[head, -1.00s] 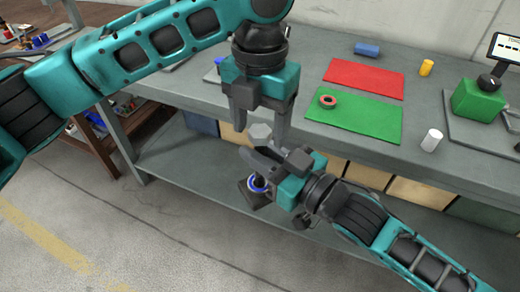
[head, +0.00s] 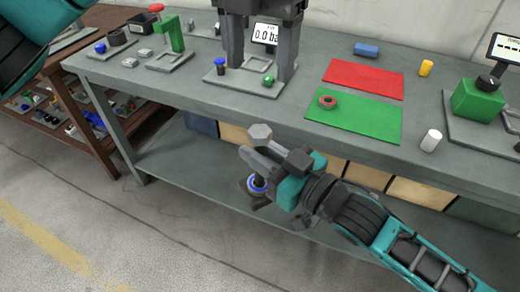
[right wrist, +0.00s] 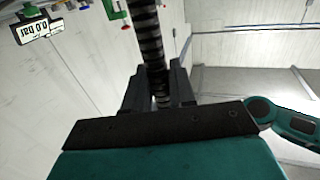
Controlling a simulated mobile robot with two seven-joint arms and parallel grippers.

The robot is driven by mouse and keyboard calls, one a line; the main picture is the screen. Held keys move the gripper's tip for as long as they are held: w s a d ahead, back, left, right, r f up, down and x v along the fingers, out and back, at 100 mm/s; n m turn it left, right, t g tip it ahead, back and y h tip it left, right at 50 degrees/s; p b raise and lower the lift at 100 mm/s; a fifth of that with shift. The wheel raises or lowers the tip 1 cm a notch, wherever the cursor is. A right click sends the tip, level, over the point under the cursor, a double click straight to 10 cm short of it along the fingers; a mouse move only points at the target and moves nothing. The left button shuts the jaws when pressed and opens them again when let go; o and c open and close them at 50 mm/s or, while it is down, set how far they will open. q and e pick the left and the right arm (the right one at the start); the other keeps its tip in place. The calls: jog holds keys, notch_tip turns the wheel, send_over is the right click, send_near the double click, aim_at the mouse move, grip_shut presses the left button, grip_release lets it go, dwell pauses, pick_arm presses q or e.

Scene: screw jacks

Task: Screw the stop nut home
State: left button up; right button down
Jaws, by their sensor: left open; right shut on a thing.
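My right gripper (head: 258,157) is shut on the screw jack, holding it in front of the bench edge. In the right wrist view, the jack's dark threaded spindle (right wrist: 149,40) runs between the fingers. My left gripper (head: 261,74) is open and empty, pointing down, higher in the head view and apart from the jack. A reddish ring (head: 327,102), possibly the stop nut, lies on the green mat (head: 365,122); I cannot tell for sure.
A red mat (head: 363,79) lies behind the green one. A green device (head: 478,100) is at right. A gauge display (head: 266,34) shows between my left fingers.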

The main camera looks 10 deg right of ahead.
pick_arm(q)
jog(key=shift+r, duration=0.1)
jog(key=w+d+f+n+h, duration=0.2)
jog(key=w+f+n+h, duration=0.15)
jog(key=f+n, duration=0.3)
jog(key=w+d+f+n+h, duration=0.1)
jog(key=w+f+n+h, duration=0.3)
jog(key=f, duration=0.4)
jog(key=w+a+f+n+t, duration=0.2)
jog(key=a+f+n, duration=0.1)
jog(key=f+n, duration=0.5)
jog(key=w+a+f+n+t, duration=0.1)
jog(key=a+f+n+t, duration=0.2)
jog(key=f+n, duration=0.5)
jog(key=s+a+f+n+t, duration=0.3)
jog(key=s+a+f+n, duration=0.35)
jog(key=f, duration=0.45)
jog(key=s+a+n+t+y, duration=0.2)
jog(key=s+a+n+y, duration=0.3)
jog(key=s+a, duration=0.8)
jog(key=n, duration=0.2)
jog(key=shift+s+a+f+n+t, duration=0.15)
jog(key=shift+s+f+n+t, duration=0.15)
jog(key=shift+s+t, duration=0.1)
jog(key=shift+y, duration=0.25)
